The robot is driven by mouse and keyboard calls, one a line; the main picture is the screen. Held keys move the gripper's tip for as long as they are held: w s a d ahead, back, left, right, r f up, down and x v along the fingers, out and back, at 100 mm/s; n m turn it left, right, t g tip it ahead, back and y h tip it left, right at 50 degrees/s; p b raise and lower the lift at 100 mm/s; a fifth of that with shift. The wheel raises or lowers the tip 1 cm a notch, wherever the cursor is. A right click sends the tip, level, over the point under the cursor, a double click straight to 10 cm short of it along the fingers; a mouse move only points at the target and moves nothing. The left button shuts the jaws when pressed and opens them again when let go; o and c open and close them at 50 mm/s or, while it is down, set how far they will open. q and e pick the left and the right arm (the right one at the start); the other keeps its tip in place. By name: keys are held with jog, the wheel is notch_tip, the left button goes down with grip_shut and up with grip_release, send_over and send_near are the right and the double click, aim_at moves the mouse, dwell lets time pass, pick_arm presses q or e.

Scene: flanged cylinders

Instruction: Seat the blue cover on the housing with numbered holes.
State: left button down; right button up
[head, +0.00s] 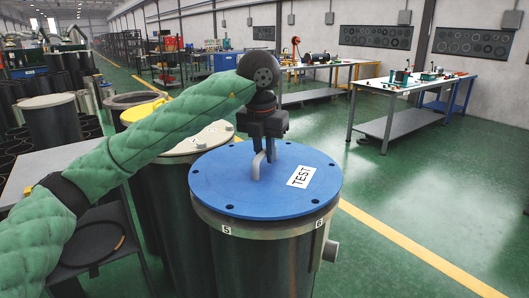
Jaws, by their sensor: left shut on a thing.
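The blue cover (235,197) is a round disc with small holes near its rim, a white TEST label and a metal handle in its middle. It lies over the top of a dark cylindrical housing (262,262). The housing's light flange shows number tags 5 and 6 below the cover's edge. I cannot tell whether the cover rests fully on the flange or whether the holes line up. My left gripper (264,158) points down over the cover's middle and is shut on the handle. My right gripper is out of view.
Another dark cylinder with a pale numbered top (190,145) stands close behind at left, with a yellow ring (145,110) beyond it. A grey table (28,172) is at left. Workbenches (415,88) stand at back right. The green floor at right is clear.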

pick_arm(q)
jog(key=shift+f+b, duration=0.8)
dwell(1.1)
jog(key=c, duration=1.3)
grip_release()
jog(key=shift+f, duration=0.1)
jog(key=shift+s+a+r+p, duration=0.1)
jog(key=shift+s+r+p, duration=0.1)
jog(key=shift+r, duration=1)
jog(key=shift+s+a+r+p, duration=0.15)
jog(key=shift+r+p, duration=0.1)
jog(key=shift+r, duration=0.9)
jog(key=shift+s+d+r+p, duration=0.1)
jog(key=shift+s+r+p, duration=0.1)
jog(key=shift+r, duration=1)
